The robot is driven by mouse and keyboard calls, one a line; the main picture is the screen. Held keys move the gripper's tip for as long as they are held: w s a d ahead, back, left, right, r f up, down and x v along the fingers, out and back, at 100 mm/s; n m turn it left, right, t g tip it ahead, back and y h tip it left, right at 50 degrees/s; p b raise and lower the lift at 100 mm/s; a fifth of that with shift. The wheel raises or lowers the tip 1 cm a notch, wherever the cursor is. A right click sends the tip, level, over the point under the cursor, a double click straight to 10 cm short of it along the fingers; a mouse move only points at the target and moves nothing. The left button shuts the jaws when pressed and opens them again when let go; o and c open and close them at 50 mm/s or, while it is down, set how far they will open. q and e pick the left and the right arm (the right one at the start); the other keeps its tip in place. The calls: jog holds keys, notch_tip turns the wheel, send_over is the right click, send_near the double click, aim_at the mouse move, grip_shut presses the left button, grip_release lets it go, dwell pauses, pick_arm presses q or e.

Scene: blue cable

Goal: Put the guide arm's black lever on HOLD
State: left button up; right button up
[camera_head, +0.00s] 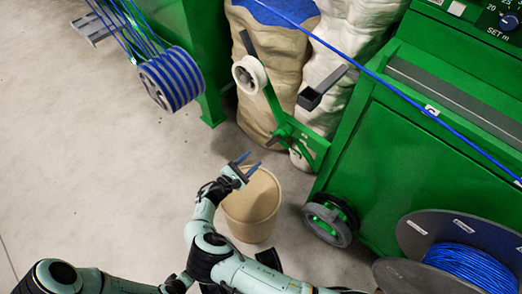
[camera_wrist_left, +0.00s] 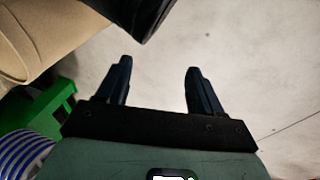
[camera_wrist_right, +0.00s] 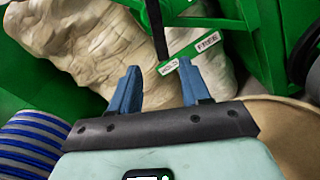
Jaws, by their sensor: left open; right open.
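The green guide arm (camera_head: 272,105) carries a white pulley (camera_head: 250,75) and stands in front of the sacks. A short dark piece at its pivot (camera_head: 274,140) looks like the black lever. In the right wrist view a black bar (camera_wrist_right: 158,32), probably the lever, ends close to a label plate (camera_wrist_right: 192,50) with HOLD at its left and FREE at its right. I cannot tell for sure which word it is set to. My right gripper (camera_head: 243,164) is open and empty, apart from the lever, above the bin. My left gripper (camera_wrist_left: 160,85) is open and empty over the floor.
A tan bin (camera_head: 252,205) stands below my right gripper. A blue-cable roller (camera_head: 172,78) is at the left, a cable reel (camera_head: 470,262) at the lower right. The green machine (camera_head: 420,160) fills the right, with a taut blue cable (camera_head: 400,92). Floor at left is clear.

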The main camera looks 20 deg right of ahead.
jog(key=shift+v, duration=1.3)
jog(key=shift+r, duration=0.1)
